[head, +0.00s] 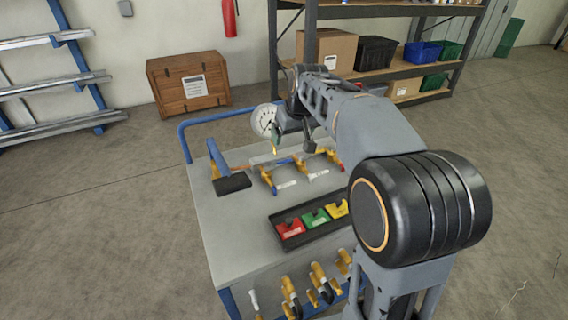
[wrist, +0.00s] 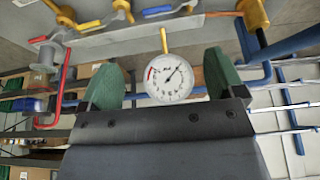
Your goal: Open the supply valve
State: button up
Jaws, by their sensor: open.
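My gripper (wrist: 163,76) is open, its two green fingertips apart with nothing held between them. In the head view my gripper (head: 277,138) hangs over the far part of the cart and is partly hidden by my arm. In the wrist view a white round pressure gauge (wrist: 169,80) shows between the fingers; touching cannot be told. The gauge also shows in the head view (head: 264,120). A long blue lever (wrist: 246,45) stands on yellow valve fittings at the right of the wrist view. It rises upright at the cart's left (head: 218,158). Which valve is the supply valve cannot be told.
The grey cart (head: 215,230) has a blue handrail (head: 186,128). A black tray (head: 322,232) holds red, green and yellow pieces. Yellow clamps (head: 318,275) hang on its front. A red lever (wrist: 62,75) shows in the wrist view. A wooden crate (head: 188,85) and shelves stand behind.

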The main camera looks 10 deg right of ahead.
aim_at(283, 160)
jog(key=x, duration=0.9)
jog(key=b+x, duration=0.1)
jog(key=x, duration=0.4)
jog(key=shift+w+r, duration=0.1)
jog(key=shift+w, duration=0.2)
jog(key=c, duration=1.3)
jog(key=shift+d, duration=0.1)
